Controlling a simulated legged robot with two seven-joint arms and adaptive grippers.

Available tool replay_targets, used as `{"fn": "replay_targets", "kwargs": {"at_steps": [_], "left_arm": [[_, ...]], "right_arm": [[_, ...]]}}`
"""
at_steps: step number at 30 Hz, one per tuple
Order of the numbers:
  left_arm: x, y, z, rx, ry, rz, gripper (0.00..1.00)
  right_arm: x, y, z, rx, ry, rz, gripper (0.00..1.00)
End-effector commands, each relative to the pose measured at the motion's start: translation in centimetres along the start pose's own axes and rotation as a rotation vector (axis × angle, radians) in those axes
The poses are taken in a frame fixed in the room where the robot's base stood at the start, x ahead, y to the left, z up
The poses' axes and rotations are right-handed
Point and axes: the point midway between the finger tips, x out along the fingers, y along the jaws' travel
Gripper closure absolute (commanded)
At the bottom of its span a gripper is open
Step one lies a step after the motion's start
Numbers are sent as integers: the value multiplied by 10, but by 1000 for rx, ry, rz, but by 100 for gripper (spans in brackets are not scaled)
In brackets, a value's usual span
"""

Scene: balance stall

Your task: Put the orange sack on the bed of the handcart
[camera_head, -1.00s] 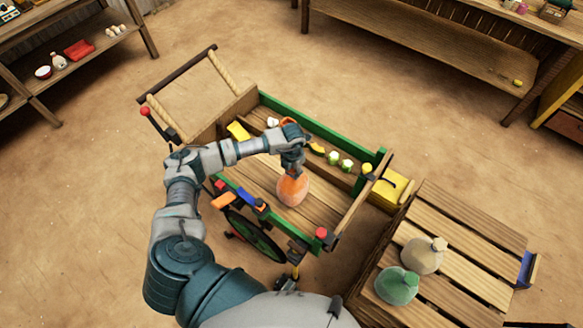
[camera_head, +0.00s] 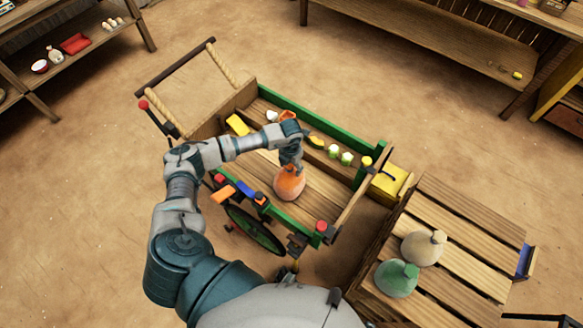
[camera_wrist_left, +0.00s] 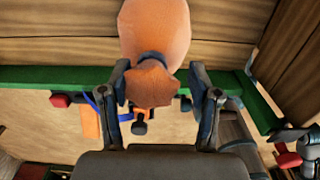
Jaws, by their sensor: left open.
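The orange sack (camera_head: 289,183) stands upright on the wooden bed of the handcart (camera_head: 322,203), near the green side rail. It also shows in the left wrist view (camera_wrist_left: 155,32), with its tied neck between the fingers. My left gripper (camera_head: 293,165) is directly above the sack, around its neck. In the left wrist view my left gripper (camera_wrist_left: 160,88) is open, with a finger on either side of the neck and gaps visible. My right gripper is not in view.
A slatted crate (camera_head: 465,232) stands right of the cart, bearing a beige sack (camera_head: 421,249) and a green sack (camera_head: 396,279). Several small items lie along the cart's far strip. A yellow box (camera_head: 388,182) sits at the cart's right end. Shelves stand at the back.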

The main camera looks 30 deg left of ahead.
Motion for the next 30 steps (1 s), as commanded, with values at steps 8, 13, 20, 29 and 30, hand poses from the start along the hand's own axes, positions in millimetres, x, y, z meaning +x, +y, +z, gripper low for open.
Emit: {"fn": "replay_targets", "kwargs": {"at_steps": [8, 13, 20, 29, 30], "left_arm": [[-63, 0, 1, 1, -7, 1, 38], [-94, -2, 1, 1, -5, 3, 38], [-109, -1, 1, 0, -3, 2, 38], [-108, 0, 0, 0, -2, 0, 38], [-108, 0, 0, 0, -2, 0, 38]], "right_arm": [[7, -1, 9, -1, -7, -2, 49], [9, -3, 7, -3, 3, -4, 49], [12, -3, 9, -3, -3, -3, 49], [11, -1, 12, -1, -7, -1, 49], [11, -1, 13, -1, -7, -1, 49]]}}
